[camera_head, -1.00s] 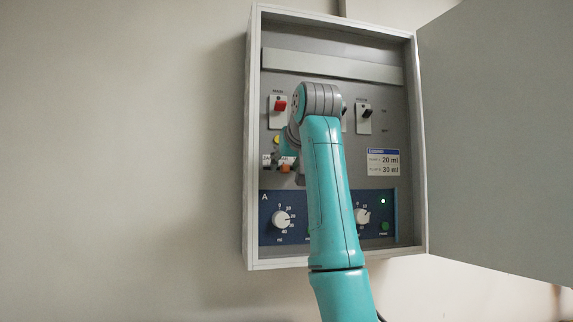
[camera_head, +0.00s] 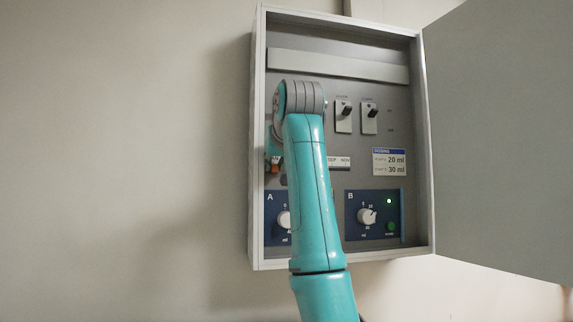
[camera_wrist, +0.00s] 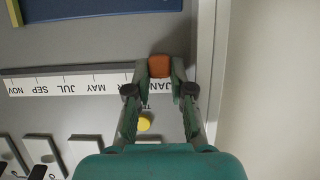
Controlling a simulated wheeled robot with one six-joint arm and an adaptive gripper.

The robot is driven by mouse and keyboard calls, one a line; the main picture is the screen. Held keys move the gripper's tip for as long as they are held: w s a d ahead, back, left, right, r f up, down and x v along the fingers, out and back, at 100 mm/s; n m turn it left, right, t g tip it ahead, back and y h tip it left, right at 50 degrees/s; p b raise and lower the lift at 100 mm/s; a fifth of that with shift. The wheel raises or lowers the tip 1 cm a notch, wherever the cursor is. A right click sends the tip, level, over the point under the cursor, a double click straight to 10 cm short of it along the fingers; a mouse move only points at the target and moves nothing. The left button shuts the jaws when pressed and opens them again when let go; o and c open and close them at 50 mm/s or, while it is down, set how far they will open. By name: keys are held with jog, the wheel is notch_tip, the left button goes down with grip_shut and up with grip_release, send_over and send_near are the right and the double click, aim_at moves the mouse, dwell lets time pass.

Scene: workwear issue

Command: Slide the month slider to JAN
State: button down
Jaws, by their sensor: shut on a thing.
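The month slider's orange-brown knob (camera_wrist: 159,66) sits between the two fingers of my gripper (camera_wrist: 159,72) in the wrist view. My gripper is shut on it. The month strip (camera_wrist: 75,83) shows upside down there, with JAN, MAY, JUL, SEP and NOV readable. The knob lines up with the JAN label, at the end of the strip near the cabinet's side wall. In the head view the orange knob (camera_head: 274,165) shows at the cabinet's left side, and my arm hides most of the strip, leaving SEP and NOV (camera_head: 339,162) visible.
The open grey cabinet (camera_head: 258,200) has its door (camera_head: 500,130) swung to the right. Switches (camera_head: 343,115), dials (camera_head: 367,216) and a dosing label (camera_head: 389,162) are on its panel. A yellow button (camera_wrist: 144,123) is close to my fingers. The cabinet side wall is close by.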

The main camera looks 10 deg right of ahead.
jog(key=shift+a, duration=0.15)
jog(key=c, duration=1)
grip_release()
jog(key=shift+a, duration=0.1)
